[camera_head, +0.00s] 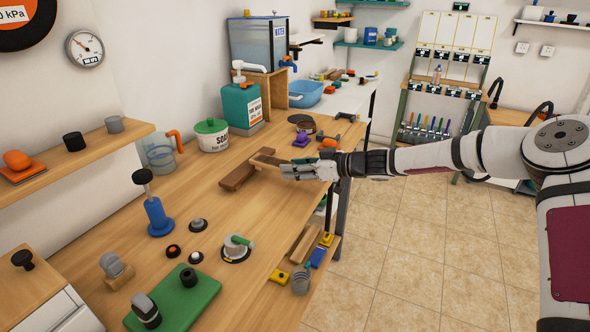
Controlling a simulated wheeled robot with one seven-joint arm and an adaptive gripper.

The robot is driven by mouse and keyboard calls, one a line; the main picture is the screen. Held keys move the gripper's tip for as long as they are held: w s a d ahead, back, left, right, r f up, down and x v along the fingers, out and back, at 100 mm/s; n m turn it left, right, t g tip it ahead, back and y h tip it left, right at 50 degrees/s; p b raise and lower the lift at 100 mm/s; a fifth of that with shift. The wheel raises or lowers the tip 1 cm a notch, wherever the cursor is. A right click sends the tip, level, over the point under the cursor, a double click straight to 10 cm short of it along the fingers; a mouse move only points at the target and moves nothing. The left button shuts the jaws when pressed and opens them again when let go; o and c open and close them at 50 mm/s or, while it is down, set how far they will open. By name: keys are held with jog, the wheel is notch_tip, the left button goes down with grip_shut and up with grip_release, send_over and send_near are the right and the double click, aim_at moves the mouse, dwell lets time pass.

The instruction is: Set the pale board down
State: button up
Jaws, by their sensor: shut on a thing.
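My gripper (288,172) reaches in from the right over the wooden bench (190,205), its fingers pointing left. It is shut on a small pale wooden board (266,159), which sticks out to the left of the fingers; the fingers hide part of it. I cannot tell whether the board touches the bench. A darker brown wooden block (237,177) lies on the bench just left of the pale board.
A teal pump bottle (241,106), a soap tub (211,135) and a clear jug (161,155) stand along the wall. A blue stand (157,215), several knobs and a green board (178,300) occupy the near bench. Bare bench lies between.

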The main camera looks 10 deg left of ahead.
jog(key=shift+a+f, duration=0.1)
jog(key=shift+f, duration=0.35)
jog(key=shift+f, duration=0.4)
jog(key=o, duration=1.2)
jog(key=shift+r, duration=0.15)
jog(key=v, duration=1.2)
jog(key=shift+r, duration=0.35)
jog(key=shift+s, duration=0.15)
